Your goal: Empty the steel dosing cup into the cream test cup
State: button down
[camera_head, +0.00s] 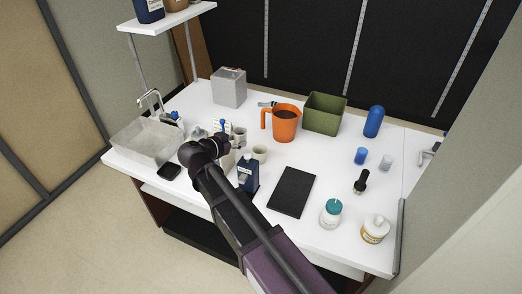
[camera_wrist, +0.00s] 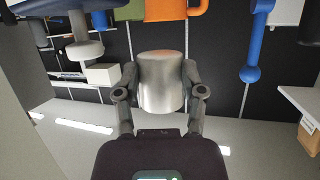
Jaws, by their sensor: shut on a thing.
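My gripper (camera_wrist: 160,74) is shut on the steel dosing cup (camera_wrist: 162,88), which sits between its two fingers in the wrist view. The wrist picture appears upside down, with bench things along its top edge. The inside of the steel cup is not visible. In the head view my gripper (camera_head: 222,141) is above the left part of the white bench, and my arm hides much of it. Two small pale cups stand close to its right, a nearer cream one (camera_head: 260,153) and a farther one (camera_head: 240,133). I cannot tell which is the test cup.
An orange jug (camera_head: 287,124) and a green bin (camera_head: 325,114) stand behind. A dark blue bottle (camera_head: 247,172) stands beside my arm. A black mat (camera_head: 292,192) lies to the right. A sink basin (camera_head: 145,139) is at left. The bench right of the jug has free room.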

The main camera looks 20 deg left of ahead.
jog(key=shift+a, duration=0.15)
jog(key=shift+g+p, duration=0.3)
jog(key=shift+p, duration=0.1)
jog(key=shift+w+f+g+y+p, duration=0.1)
jog(key=shift+w+g+y+p, duration=0.2)
jog(key=shift+w+g+p, duration=0.35)
jog(key=shift+w+d+f+g+y+p, duration=0.45)
jog(key=shift+w+g+p, duration=0.2)
jog(key=shift+g+p, duration=0.5)
jog(key=shift+w+f, duration=0.1)
jog(key=shift+f, duration=0.4)
notch_tip(320, 180, down, 6)
jog(key=w+d+g+y+b, duration=0.1)
jog(key=w+g+b, duration=0.1)
jog(key=g, duration=0.1)
jog(key=shift+w+r+g+b, duration=0.15)
jog(key=shift+w+g+b, duration=0.05)
jog(key=shift+g+b, duration=0.1)
jog(key=shift+w+f+g+y, duration=0.15)
jog(key=shift+f+g+y, duration=0.15)
jog(key=shift+g, duration=0.35)
jog(key=shift+w+f+g+y, duration=0.1)
jog(key=shift+f+g+y, duration=0.15)
jog(key=shift+g, duration=0.4)
